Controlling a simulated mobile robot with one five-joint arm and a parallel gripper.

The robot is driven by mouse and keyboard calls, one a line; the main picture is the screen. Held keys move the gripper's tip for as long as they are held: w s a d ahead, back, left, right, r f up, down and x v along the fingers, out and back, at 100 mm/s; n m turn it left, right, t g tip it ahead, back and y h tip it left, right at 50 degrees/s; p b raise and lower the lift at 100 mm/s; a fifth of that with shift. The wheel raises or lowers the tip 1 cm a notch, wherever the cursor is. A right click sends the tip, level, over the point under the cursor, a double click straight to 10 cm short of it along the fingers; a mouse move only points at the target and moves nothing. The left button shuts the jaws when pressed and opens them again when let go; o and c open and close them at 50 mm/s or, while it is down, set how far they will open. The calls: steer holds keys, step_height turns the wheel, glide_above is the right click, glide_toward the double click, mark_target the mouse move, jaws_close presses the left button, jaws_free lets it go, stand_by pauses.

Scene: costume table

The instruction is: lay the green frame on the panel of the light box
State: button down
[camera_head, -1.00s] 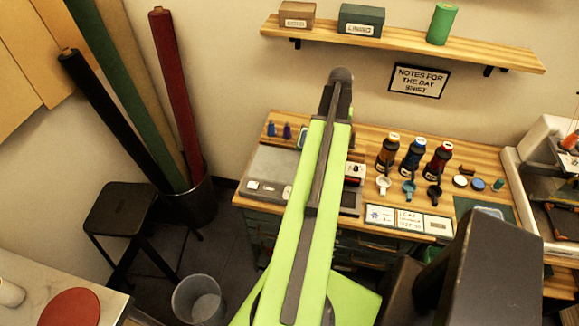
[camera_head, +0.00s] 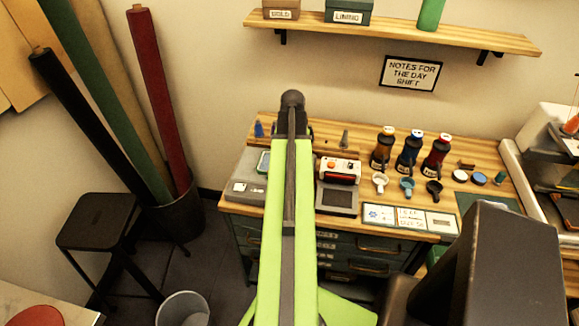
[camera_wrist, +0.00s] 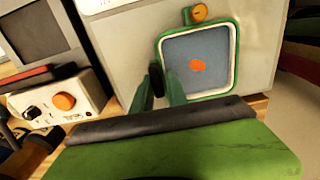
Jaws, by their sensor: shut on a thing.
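The green frame (camera_wrist: 161,57) is nearly square with rounded corners, a brass screw and a grey-blue sheet with an orange spot. It also shows just left of my arm in the head view (camera_head: 263,168). My gripper (camera_wrist: 165,88) is shut on the frame's edge beside the screw-free side. The frame is over a flat pale grey box (camera_wrist: 262,50), seen at the table's left end in the head view (camera_head: 243,188). I cannot tell whether they touch. No label confirms the light box; a dark panel (camera_head: 337,199) lies right of the grey box.
A white device with an orange button (camera_head: 340,169) stands behind the dark panel. Several bottles (camera_head: 410,152), small cups (camera_head: 407,186) and cards (camera_head: 409,218) are farther right. A stool (camera_head: 95,222) and bin (camera_head: 183,308) stand on the floor at left.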

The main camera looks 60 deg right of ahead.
steer(key=shift+r, duration=0.15)
steer(key=c, duration=1.3)
jaws_free()
step_height(320, 180, up, 12)
steer(key=p, duration=1.2)
steer(key=shift+s, duration=0.15)
